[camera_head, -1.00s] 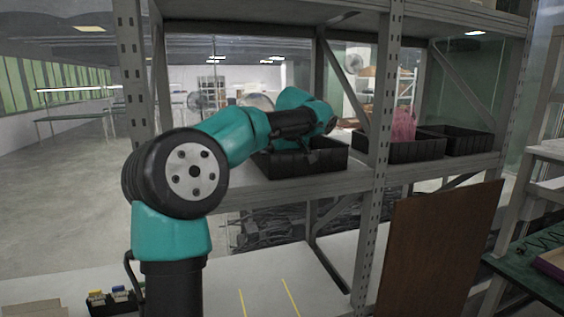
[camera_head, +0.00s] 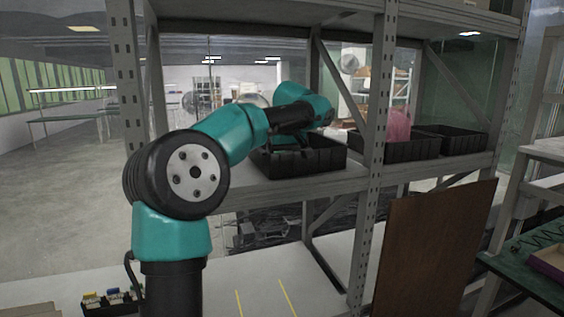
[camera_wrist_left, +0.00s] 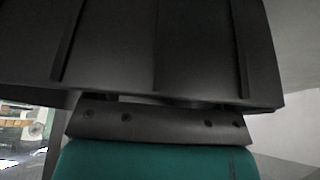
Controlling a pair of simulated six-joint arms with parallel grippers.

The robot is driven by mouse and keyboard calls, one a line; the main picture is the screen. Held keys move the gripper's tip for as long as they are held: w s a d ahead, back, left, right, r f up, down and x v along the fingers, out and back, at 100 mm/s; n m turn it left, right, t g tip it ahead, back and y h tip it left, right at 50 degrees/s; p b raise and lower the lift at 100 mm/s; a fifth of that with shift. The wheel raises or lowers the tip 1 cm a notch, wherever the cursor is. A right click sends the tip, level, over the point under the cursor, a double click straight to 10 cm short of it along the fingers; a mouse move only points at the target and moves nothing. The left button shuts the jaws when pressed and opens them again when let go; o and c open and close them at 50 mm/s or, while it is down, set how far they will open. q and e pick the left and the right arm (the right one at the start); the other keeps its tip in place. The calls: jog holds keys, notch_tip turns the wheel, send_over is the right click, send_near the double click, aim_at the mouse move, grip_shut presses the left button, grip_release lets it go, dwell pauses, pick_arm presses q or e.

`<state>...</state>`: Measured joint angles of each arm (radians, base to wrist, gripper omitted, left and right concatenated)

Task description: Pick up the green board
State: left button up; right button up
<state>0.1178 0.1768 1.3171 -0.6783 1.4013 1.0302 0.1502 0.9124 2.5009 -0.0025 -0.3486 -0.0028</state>
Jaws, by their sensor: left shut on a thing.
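I cannot make out a green board for certain in either view. My left gripper (camera_head: 288,143) is at the black bin (camera_head: 305,160) on the shelf, in the head view. The gripper is shut, and its fingertips are hard to see behind my arm. In the left wrist view the ribbed black wall of a bin (camera_wrist_left: 150,50) fills the upper part, close against the dark plate of my wrist. The hold seems to be on the bin's rim, though the contact is hidden. My right gripper is not in view.
More black bins (camera_head: 398,151) stand right of the shelf post (camera_head: 371,170), one with a pink item (camera_head: 397,125). An upper shelf (camera_head: 270,10) hangs above my arm. A brown panel (camera_head: 430,250) leans below; a green-topped table (camera_head: 525,275) stands lower right.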

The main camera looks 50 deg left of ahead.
pick_arm(q)
notch_tip(320, 180, up, 8)
jog(key=shift+s+a+r, duration=0.1)
jog(key=shift+s+r, duration=0.05)
dwell(0.6)
